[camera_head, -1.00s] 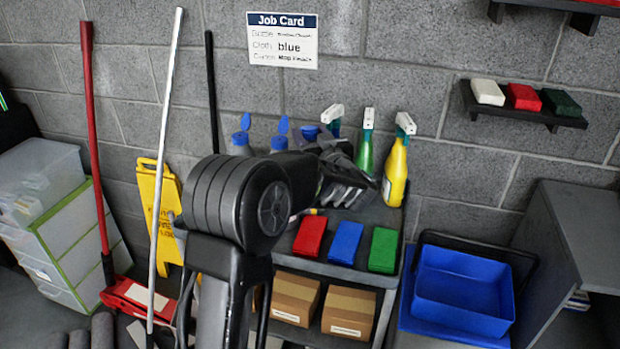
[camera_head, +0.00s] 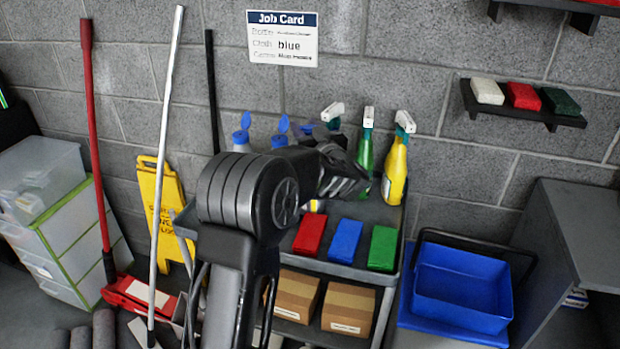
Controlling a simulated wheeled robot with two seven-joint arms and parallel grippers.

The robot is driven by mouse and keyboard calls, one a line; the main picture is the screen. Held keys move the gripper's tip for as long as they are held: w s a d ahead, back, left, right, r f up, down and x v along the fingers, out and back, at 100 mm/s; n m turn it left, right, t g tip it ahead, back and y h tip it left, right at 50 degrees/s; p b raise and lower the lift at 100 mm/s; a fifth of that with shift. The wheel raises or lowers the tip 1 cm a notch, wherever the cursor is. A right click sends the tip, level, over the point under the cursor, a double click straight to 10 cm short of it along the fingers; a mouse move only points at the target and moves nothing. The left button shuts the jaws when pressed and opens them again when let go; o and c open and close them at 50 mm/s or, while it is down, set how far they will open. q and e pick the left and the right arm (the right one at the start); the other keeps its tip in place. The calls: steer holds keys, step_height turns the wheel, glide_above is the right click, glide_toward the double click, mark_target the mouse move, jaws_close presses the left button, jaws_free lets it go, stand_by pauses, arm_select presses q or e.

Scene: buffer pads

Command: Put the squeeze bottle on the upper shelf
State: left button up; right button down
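Bottles with blue flip caps, which look like squeeze bottles, stand at the back left of the cart top; I see one (camera_head: 241,137) and another (camera_head: 280,133) beside it. Their lower parts are hidden behind my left arm. The upper wall shelf (camera_head: 575,6) is at the top right, cut off by the picture edge. My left gripper (camera_head: 350,180) is over the back of the cart, in front of the spray bottles. Its fingers are dark and partly turned away, so I cannot tell whether they are open or hold anything. My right gripper is out of view.
Green (camera_head: 366,145) and yellow (camera_head: 395,172) spray bottles stand by the gripper. Red, blue and green pads lie on the cart front (camera_head: 345,270). A lower wall shelf (camera_head: 520,114) holds white, red and green pads. A blue bucket (camera_head: 462,290) stands right of the cart.

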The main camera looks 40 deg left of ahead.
arm_select(q)
jaws_close()
steer(key=shift+r, duration=0.1)
stand_by(1.0)
